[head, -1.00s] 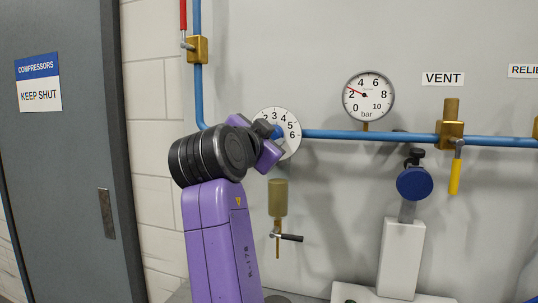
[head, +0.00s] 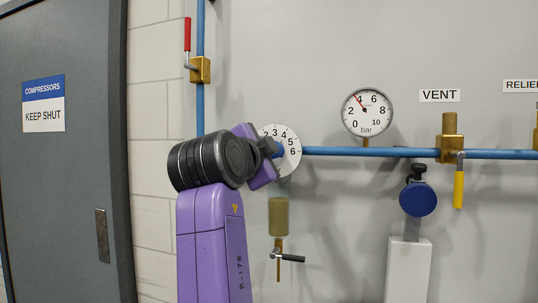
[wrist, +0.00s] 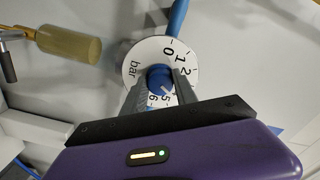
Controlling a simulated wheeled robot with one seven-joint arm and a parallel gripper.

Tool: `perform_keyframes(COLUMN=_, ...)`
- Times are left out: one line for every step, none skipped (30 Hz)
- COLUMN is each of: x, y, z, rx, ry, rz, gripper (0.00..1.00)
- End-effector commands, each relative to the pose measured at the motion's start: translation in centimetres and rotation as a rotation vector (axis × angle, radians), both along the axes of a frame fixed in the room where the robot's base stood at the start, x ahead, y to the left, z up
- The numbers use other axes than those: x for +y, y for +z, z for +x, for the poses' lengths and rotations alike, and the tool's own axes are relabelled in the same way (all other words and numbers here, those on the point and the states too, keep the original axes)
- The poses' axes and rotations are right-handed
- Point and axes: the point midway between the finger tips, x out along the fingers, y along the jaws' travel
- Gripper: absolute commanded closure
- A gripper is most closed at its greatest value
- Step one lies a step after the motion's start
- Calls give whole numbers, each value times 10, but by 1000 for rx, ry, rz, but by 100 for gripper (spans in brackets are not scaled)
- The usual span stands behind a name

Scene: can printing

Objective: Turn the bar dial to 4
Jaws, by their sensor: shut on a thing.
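The bar dial (head: 291,140) is a white disc with black numbers on the wall, at the left end of the horizontal blue pipe. Its blue knob (wrist: 158,76) shows in the wrist view. My gripper (wrist: 156,85) is shut on the knob, one finger on each side. The right finger hides the 3 and 4; the 5 and 6 show between the fingers. A pale mark on the knob seems to point near the 5, but it is too small to read surely. The round pressure gauge (head: 367,113) has its red needle close to 4.
A brass bowl filter with a small black-handled tap (head: 279,217) hangs below the dial. The VENT valve (head: 451,150) with a yellow lever is at right. A blue round knob (head: 418,198) stands on a white post. A grey door (head: 60,180) is at left.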

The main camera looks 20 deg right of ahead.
Motion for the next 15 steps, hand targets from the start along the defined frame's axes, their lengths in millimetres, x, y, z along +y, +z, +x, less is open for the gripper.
perform_keyframes(x=-1, y=-1, z=0, rx=2, ry=-2, rz=0, gripper=100)
perform_keyframes(x=-1, y=-1, z=0, rx=2, ry=-2, rz=0, gripper=100)
perform_keyframes(x=-1, y=-1, z=0, rx=2, ry=-2, rz=0, gripper=100)
perform_keyframes(x=-1, y=-1, z=0, rx=2, ry=-2, rz=0, gripper=100)
perform_keyframes(x=-1, y=-1, z=0, rx=2, ry=-2, rz=0, gripper=100)
perform_keyframes(x=-1, y=-1, z=0, rx=2, ry=-2, rz=0, gripper=62)
perform_keyframes(x=-1, y=-1, z=0, rx=2, ry=-2, rz=0, gripper=56)
perform_keyframes(x=-1, y=-1, z=0, rx=2, ry=-2, rz=0, gripper=50)
perform_keyframes(x=-1, y=-1, z=0, rx=2, ry=-2, rz=0, gripper=44)
perform_keyframes(x=-1, y=-1, z=0, rx=2, ry=-1, rz=0, gripper=44)
perform_keyframes(x=-1, y=-1, z=0, rx=2, ry=-1, rz=0, gripper=44)
perform_keyframes(x=-1, y=-1, z=0, rx=2, ry=-1, rz=0, gripper=44)
perform_keyframes(x=-1, y=-1, z=0, rx=2, ry=-1, rz=0, gripper=44)
perform_keyframes(x=-1, y=-1, z=0, rx=2, ry=-1, rz=0, gripper=44)
perform_keyframes(x=0, y=0, z=0, rx=1, ry=0, rz=0, gripper=44)
